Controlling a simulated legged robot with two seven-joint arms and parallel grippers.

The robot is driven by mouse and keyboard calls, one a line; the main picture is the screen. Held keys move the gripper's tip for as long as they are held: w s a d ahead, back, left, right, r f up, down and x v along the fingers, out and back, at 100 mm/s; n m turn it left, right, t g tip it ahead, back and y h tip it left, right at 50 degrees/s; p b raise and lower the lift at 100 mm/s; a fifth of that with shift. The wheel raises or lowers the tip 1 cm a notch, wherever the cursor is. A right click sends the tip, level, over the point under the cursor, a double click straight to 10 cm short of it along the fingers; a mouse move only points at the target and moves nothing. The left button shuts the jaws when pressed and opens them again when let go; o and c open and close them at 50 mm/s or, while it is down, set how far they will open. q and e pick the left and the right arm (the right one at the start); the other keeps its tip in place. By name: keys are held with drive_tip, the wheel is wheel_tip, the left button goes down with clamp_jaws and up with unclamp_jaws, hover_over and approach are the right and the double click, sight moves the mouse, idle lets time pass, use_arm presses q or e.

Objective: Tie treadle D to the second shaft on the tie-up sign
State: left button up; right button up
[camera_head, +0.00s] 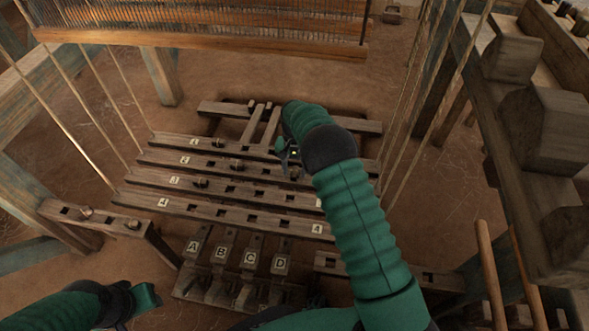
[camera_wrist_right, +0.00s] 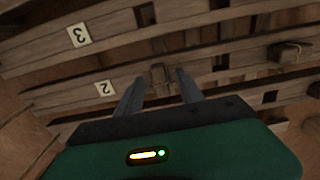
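The numbered shaft bars lie across the pit. Bar 2 (camera_head: 262,173) carries a peg (camera_head: 237,165) left of its middle and another peg (camera_wrist_right: 160,75) farther right. My right gripper (camera_head: 291,163) is over bar 2. In the right wrist view its two fingers (camera_wrist_right: 160,84) are apart, one on each side of that second peg, with a small gap to each. Label 2 (camera_wrist_right: 103,88) shows upside down there. Treadle D (camera_head: 280,263) is rightmost of the lettered treadles at the front. My left gripper (camera_head: 145,298) is low at the left, its opening unclear. I see no tie-up sign.
Bar 1 (camera_head: 216,143) and bar 3 (camera_head: 200,183) carry pegs too; bar 4 (camera_head: 236,213) shows open slots. A side rail (camera_head: 108,219) with pegs stands at the left. Slanting cords flank the bars. A heavy timber frame (camera_head: 500,150) blocks the right side.

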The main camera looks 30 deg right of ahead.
wheel_tip(320, 180, up, 12)
drive_tip(key=p, duration=0.6)
drive_tip(key=shift+s+f, duration=0.1)
idle(0.4)
